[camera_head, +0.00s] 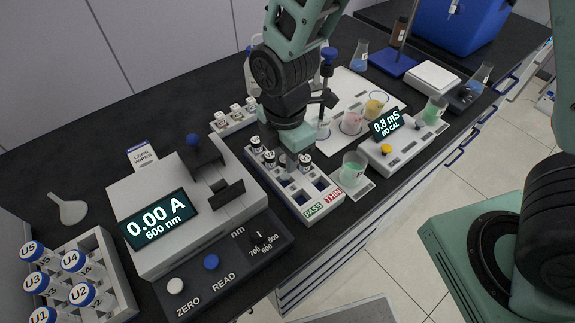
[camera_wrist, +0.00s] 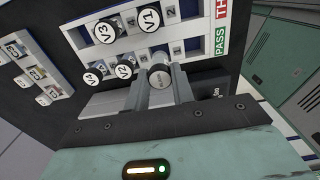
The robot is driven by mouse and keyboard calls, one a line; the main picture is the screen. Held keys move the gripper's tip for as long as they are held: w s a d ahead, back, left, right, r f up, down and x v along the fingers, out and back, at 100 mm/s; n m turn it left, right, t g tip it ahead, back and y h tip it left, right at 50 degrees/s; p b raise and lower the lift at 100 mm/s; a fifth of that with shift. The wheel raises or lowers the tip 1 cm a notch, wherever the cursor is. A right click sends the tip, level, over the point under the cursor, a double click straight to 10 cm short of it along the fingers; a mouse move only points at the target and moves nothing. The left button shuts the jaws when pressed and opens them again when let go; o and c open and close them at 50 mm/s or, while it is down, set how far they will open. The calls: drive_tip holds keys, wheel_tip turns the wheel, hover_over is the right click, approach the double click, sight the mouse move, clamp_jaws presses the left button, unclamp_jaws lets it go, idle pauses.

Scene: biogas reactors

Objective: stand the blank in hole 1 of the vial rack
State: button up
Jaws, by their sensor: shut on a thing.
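My gripper (camera_wrist: 161,88) is shut on the blank (camera_wrist: 160,77), a vial with a dark cap and a pale top, seen end-on between the fingers. In the head view my gripper (camera_head: 290,160) is over the middle of the white vial rack (camera_head: 325,205), and the blank is largely hidden by the gripper. The rack also shows in the wrist view (camera_wrist: 215,20), with the vials V1 (camera_wrist: 149,18), V2 (camera_wrist: 125,69), V3 (camera_wrist: 106,32) and V4 (camera_wrist: 94,76) in it. The blank is in line with V4 and V2. I cannot tell whether its bottom is inside a hole.
The photometer (camera_head: 150,215) reading 0.00 A stands left of the rack. A beaker of green liquid (camera_head: 353,170) and the conductivity meter (camera_head: 405,145) stand close on its right. A smaller white rack with vials (camera_head: 233,118) is behind. Empty rack holes lie near the PASS/THIN end.

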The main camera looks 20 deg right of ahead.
drive_tip(key=shift+f, duration=2)
drive_tip(key=shift+f, duration=0.15)
drive_tip(key=o, duration=1)
